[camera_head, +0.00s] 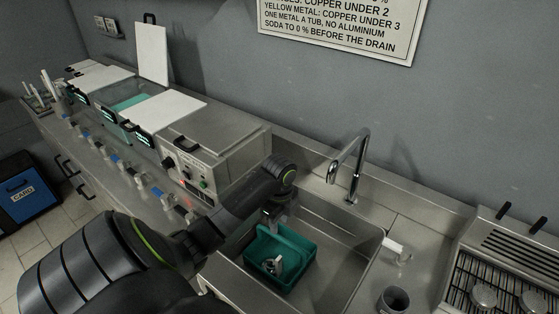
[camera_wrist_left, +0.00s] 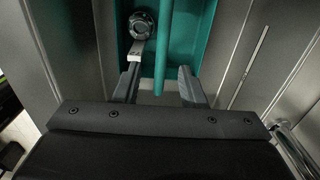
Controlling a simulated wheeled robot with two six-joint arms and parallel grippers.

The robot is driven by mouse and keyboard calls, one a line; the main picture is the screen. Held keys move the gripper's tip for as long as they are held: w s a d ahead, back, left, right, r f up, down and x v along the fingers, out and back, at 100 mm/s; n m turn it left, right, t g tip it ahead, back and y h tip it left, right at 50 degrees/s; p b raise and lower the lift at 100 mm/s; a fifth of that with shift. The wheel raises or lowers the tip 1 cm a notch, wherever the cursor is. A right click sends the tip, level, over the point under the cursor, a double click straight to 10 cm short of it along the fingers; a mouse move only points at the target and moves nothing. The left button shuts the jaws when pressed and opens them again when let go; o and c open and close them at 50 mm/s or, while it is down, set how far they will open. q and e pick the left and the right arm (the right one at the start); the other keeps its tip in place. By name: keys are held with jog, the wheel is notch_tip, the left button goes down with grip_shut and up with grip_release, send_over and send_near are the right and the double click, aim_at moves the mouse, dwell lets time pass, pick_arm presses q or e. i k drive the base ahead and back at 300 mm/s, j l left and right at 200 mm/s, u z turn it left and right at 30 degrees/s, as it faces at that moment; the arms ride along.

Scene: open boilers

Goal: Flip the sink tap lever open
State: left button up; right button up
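The curved metal tap (camera_head: 352,165) stands behind the sink. A small metal fitting with a white lever-like bar (camera_head: 393,246) sits on the sink's right rim; I take it as the lever. My left gripper (camera_head: 275,222) is down over the sink, left of the tap and away from that bar. In the left wrist view its two fingers (camera_wrist_left: 160,88) are apart, with the teal basket's handle (camera_wrist_left: 163,45) between them and gaps on both sides. The teal basket (camera_head: 280,258) is in the sink and holds a round metal part (camera_wrist_left: 140,25). My right gripper is not in view.
The sink basin (camera_head: 345,262) has free room right of the basket. A grey cup (camera_head: 394,299) stands at the front right. A metal control box (camera_head: 215,155) is at the left, and a grated unit (camera_head: 510,265) is at the right.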

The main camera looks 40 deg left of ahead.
aim_at(404, 253)
jog(key=k+l, duration=0.1)
jog(key=k, duration=0.9)
